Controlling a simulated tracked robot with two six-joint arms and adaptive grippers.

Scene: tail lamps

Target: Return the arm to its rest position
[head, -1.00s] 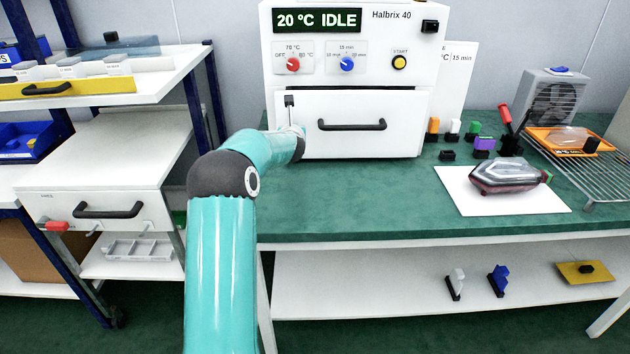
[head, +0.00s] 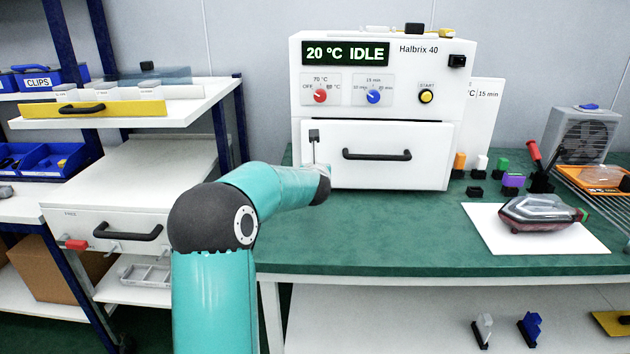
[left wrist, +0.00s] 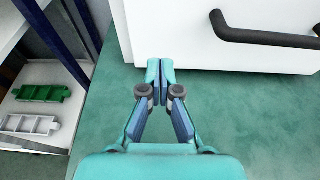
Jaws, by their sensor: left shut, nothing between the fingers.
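My left arm reaches up from the bottom of the head view and bends right toward the oven front, its wrist end in front of the oven's lower left corner. The gripper's fingers are hidden there. In the left wrist view my left gripper (left wrist: 153,85) is shut and empty, its fingertips together above the green bench top (left wrist: 225,115), close to the white oven's lower edge. The oven (head: 375,112) reads 20 °C IDLE and its drawer front with the black handle (head: 377,155) is shut. The handle also shows in the left wrist view (left wrist: 265,38). My right gripper is not in view.
A tail lamp (head: 541,213) lies on a white sheet (head: 480,225) at the right of the bench. Small coloured parts stand beside the oven. A shelf unit with a white drawer (head: 105,225) stands left. The bench front is clear.

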